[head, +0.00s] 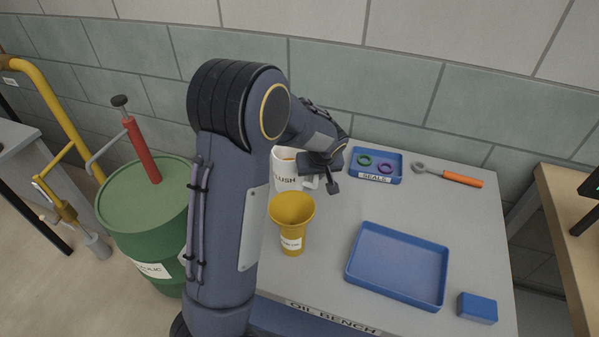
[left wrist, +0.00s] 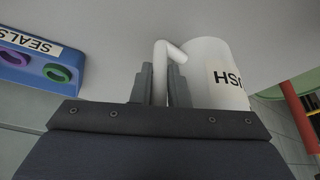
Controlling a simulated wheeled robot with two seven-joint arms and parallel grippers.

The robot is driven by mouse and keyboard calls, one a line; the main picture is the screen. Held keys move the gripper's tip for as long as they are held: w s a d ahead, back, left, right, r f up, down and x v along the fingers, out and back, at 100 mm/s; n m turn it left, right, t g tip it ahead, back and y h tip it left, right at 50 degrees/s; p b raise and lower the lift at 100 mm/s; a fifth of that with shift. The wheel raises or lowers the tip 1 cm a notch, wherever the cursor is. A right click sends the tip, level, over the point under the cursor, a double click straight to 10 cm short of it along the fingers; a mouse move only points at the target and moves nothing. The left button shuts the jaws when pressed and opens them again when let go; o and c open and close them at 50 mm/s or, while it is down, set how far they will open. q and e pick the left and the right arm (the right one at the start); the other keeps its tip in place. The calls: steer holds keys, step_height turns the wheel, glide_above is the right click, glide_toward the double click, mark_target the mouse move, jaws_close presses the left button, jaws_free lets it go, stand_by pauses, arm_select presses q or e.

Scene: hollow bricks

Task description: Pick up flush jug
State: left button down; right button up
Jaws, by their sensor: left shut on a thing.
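The flush jug is a white jug (head: 283,174) with a "FLUSH" label, near the back of the bench and partly hidden behind my left arm in the head view. In the left wrist view the jug (left wrist: 212,62) appears with its handle (left wrist: 160,70) between the two fingers. My left gripper (head: 331,184) is at the right side of the jug, and in the left wrist view the gripper (left wrist: 161,85) is shut on the handle. I cannot tell whether the jug's base touches the bench. My right gripper is not in view.
A yellow funnel-topped vessel (head: 291,222) stands just in front of the jug. The blue seals tray (head: 391,177) is to the right, with a wrench (head: 447,175) beyond it. An empty blue tray (head: 398,264) and a blue block (head: 477,307) lie at the front right. A green drum (head: 148,215) stands left.

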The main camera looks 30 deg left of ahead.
arm_select(q)
steer(key=shift+r, duration=0.1)
step_height(320, 180, up, 10)
steer(key=shift+f, duration=0.1)
steer(key=c, duration=2.1)
jaws_free()
jaws_close()
